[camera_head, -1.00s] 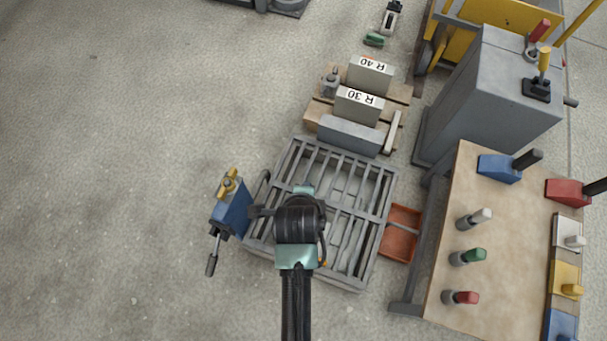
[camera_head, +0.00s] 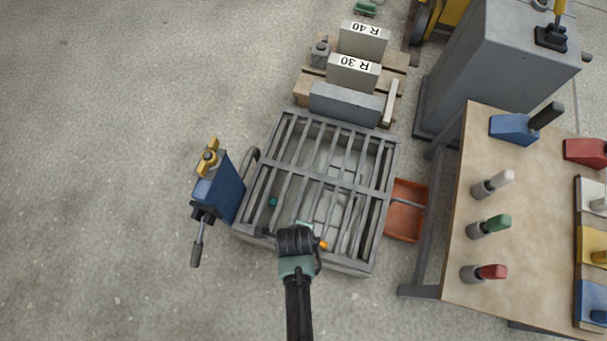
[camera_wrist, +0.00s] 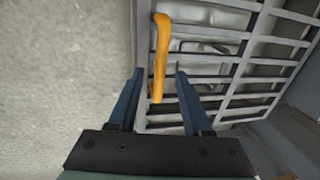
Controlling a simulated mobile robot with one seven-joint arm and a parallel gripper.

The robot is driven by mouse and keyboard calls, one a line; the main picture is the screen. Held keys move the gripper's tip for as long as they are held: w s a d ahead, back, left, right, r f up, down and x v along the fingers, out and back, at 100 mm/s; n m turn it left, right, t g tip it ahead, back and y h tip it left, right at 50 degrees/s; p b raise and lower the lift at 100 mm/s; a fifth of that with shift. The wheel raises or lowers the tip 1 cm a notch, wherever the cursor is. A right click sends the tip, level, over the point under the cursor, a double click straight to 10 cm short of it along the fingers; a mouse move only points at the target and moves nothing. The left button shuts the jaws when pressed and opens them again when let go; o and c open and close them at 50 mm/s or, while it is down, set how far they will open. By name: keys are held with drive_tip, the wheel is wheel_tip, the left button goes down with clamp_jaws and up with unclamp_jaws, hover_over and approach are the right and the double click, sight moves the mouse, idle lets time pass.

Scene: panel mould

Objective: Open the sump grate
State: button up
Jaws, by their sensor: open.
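The sump grate (camera_head: 335,179) is a grey barred frame lying flat and shut over a shallow pit in the floor. In the wrist view its bars (camera_wrist: 240,92) run off to the right. An orange handle (camera_wrist: 160,55) stands at the grate's edge; only a small orange bit (camera_head: 323,244) shows beside my wrist in the head view. My gripper (camera_wrist: 158,72) is open, its two blue fingers on either side of the handle's lower part in the picture. I cannot tell whether they touch it. In the head view my wrist hides the fingers.
A blue clamp-like device (camera_head: 224,190) with a yellow knob stands at the grate's left. An orange tray (camera_head: 407,210) lies at its right, next to a workbench (camera_head: 460,250) with coloured handles. Floor at left is clear.

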drive_tip(key=shift+w+f+b, duration=0.2)
drive_tip(key=shift+f+b, duration=0.15)
drive_tip(key=shift+f, duration=0.65)
clamp_jaws()
idle(0.8)
